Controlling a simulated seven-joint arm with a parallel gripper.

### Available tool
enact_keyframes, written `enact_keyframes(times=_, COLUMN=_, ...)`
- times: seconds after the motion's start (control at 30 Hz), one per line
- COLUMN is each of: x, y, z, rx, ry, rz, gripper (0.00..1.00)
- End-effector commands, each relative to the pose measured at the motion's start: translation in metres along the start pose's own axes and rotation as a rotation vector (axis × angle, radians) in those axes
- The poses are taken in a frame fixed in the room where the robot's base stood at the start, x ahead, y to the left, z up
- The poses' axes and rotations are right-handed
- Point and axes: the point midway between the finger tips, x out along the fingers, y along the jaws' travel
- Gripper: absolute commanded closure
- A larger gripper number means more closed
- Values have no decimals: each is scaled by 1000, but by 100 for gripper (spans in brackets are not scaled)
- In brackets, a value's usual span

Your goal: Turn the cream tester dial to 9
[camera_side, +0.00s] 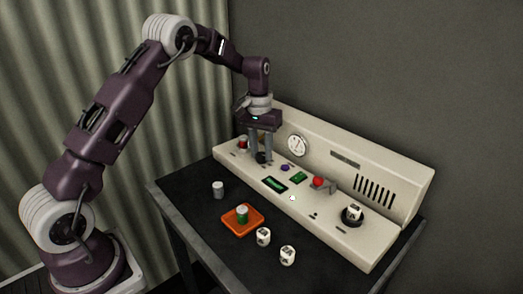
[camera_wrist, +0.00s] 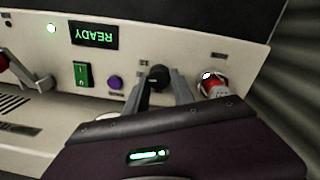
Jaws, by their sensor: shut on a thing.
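The cream tester (camera_side: 340,226) is a long console on the dark table, with a sloped panel and a raised back. Its dial is a small black knob (camera_wrist: 158,74) near the panel's left end in the side view; there it shows only partly between the fingers (camera_side: 261,158). My gripper (camera_wrist: 160,79) points down with one finger on each side of the knob, shut on it. The dial's numbers and pointer setting cannot be read. A lit green READY display (camera_wrist: 94,36) shows upside down in the wrist view.
A red-and-white cylinder (camera_wrist: 212,83) stands close beside the knob. A purple button (camera_wrist: 115,82), a green switch (camera_wrist: 82,74) and a red-knobbed lever (camera_side: 318,182) are also on the panel.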

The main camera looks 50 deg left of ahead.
Motion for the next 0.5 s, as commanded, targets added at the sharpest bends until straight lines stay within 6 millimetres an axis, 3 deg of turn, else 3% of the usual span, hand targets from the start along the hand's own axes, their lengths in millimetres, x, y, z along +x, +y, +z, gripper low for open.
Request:
enact_keyframes(times=0.27, x=0, y=0, z=0, rx=0, ry=-2, rz=1, gripper=100)
enact_keyframes(times=0.3, x=0, y=0, z=0, rx=0, ry=-2, rz=1, gripper=66)
enact_keyframes(times=0.4, x=0, y=0, z=0, rx=-1, ry=-2, rz=1, gripper=48)
enact_keyframes(times=0.5, x=0, y=0, z=0, rx=-1, ry=-1, rz=0, gripper=48)
